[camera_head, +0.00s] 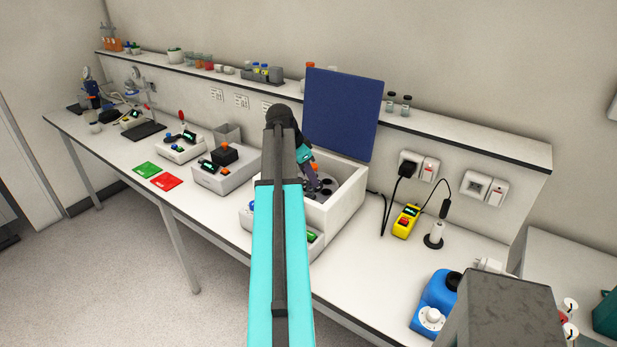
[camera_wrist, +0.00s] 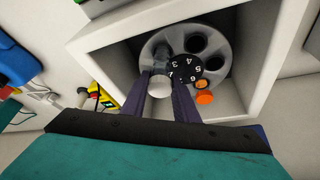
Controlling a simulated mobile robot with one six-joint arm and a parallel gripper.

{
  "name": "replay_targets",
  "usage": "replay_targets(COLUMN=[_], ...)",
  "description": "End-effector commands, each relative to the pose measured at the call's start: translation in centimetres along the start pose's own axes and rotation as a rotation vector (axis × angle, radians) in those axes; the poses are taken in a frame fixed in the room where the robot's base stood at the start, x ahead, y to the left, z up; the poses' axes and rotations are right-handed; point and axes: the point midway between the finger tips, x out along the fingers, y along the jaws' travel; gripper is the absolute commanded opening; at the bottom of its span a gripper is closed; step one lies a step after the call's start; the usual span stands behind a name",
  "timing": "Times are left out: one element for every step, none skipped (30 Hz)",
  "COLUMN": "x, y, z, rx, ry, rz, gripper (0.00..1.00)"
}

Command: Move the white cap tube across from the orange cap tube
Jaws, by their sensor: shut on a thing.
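The white cap tube (camera_wrist: 159,88) shows its round white cap between my gripper's two dark fingers in the wrist view. My gripper (camera_wrist: 162,79) is shut on it, over the near left edge of the grey rotor (camera_wrist: 153,48). The orange cap tube (camera_wrist: 205,97) is at the rotor's near right, just right of the right finger. Its cap also shows in the head view (camera_head: 314,167). Several rotor holes at the back and right look empty. The lower part of the white cap tube is hidden, so I cannot tell how deep it sits.
The rotor sits inside a white box-shaped machine (camera_head: 341,207) with high walls and a raised blue lid (camera_head: 343,117). A wall shelf (camera_head: 450,137) runs behind.

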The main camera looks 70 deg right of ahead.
Motion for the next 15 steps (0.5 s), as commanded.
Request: replay_targets(x=[0.11,0.15,0.20,0.24,0.28,0.34,0.38,0.42,0.47,0.51,0.55,0.60,0.64,0.68,0.73], y=[0.00,0.00,0.00,0.00,0.00,0.00,0.00,0.01,0.01,0.00,0.00,0.01,0.01,0.01,0.01], z=[0.04,0.06,0.08,0.09,0.11,0.13,0.15,0.17,0.19,0.20,0.22,0.24,0.26,0.28,0.29], rx=[0.000,0.000,0.000,0.000,0.000,0.000,0.000,0.000,0.000,0.000,0.000,0.000,0.000,0.000,0.000], ry=[0.000,0.000,0.000,0.000,0.000,0.000,0.000,0.000,0.000,0.000,0.000,0.000,0.000,0.000,0.000], rz=[0.000,0.000,0.000,0.000,0.000,0.000,0.000,0.000,0.000,0.000,0.000,0.000,0.000,0.000,0.000], gripper=[0.04,0.04,0.04,0.04,0.04,0.04,0.04,0.04,0.04,0.04,0.04,0.04,0.04,0.04,0.04])
